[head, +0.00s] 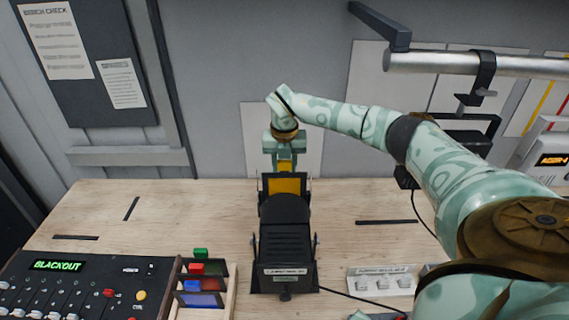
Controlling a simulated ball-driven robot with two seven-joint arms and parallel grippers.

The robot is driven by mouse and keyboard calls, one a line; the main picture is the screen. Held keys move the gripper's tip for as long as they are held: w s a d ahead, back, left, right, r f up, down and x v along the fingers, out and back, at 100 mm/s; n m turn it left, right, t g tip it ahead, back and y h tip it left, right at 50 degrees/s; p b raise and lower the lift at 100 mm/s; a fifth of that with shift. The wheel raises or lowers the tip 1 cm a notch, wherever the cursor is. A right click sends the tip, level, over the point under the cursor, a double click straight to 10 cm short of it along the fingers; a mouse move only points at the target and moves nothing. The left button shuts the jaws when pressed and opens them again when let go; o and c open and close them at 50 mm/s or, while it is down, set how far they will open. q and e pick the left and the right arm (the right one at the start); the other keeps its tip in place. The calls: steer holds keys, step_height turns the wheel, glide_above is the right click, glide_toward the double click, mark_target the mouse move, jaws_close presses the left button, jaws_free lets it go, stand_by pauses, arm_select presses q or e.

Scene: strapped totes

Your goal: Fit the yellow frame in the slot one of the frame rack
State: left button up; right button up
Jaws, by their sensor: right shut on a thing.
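The yellow frame (284,185) has a dark border and a yellow panel. It stands upright at the far end of the black lamp (286,245), and the lamp hides its lower part. I cannot tell whether it sits in the lamp's holder or is clear of it. My right gripper (285,164) comes down from above and is shut on the frame's top. The wooden frame rack (231,291) is at the front, left of the lamp. It holds dark-bordered frames with green (201,253), red (196,268) and blue (192,286) tabs. My left gripper is out of view.
A control desk (85,285) with a green-lit display fills the front left. A pale block with white switches (382,284) lies right of the lamp, near a cable. A metal rail (430,62) with a clamp is at the upper right.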

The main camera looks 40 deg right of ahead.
steer(key=shift+r+p, duration=3.1)
steer(key=shift+r, duration=0.3)
